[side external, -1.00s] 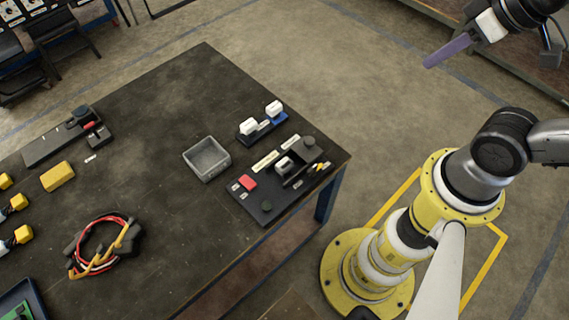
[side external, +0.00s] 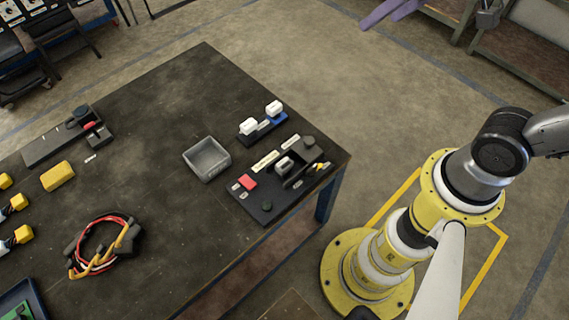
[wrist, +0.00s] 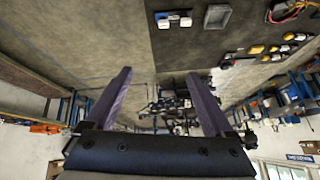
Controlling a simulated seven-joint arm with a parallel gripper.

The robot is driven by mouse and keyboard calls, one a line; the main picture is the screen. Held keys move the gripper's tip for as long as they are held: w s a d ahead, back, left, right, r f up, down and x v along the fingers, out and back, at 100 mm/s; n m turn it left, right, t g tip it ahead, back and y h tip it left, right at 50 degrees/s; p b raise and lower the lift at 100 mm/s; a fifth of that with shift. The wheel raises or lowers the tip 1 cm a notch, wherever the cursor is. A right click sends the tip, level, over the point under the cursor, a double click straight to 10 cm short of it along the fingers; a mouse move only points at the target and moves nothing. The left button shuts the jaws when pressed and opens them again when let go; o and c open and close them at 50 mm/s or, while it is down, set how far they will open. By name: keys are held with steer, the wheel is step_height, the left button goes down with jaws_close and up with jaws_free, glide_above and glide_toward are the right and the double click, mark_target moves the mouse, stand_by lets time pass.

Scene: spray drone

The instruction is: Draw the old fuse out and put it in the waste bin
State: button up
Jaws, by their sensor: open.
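A dark fuse board (side external: 240,205) lies near the table's right corner. A pale fuse-like block (side external: 285,165) sits in its black holder; I take it for the old fuse. A grey open bin (side external: 207,158), apparently the waste bin, stands left of the board and looks empty. It also shows in the wrist view (wrist: 217,17). My gripper (side external: 381,21) is at the top edge of the side view, high and far from the board, mostly cut off. In the wrist view its purple fingers (wrist: 160,76) are spread apart with nothing between them. The board is not clear there.
A blue-based rack (side external: 262,131) with two white blocks stands just behind the board. A yellow block (side external: 57,176), a coil of cables (side external: 103,248) and a black fixture (side external: 60,146) lie on the left. The table's middle is clear.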

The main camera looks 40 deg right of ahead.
steer(key=w+a+f+g, duration=0.1)
steer(key=w+a+f, duration=0.45)
steer(key=w, duration=0.35)
steer(key=n+g, duration=0.2)
steer(key=g, duration=0.4)
glide_above(284, 163)
step_height(284, 163, down, 26)
steer(key=shift+a, duration=0.1)
steer(key=shift+f, duration=4.45)
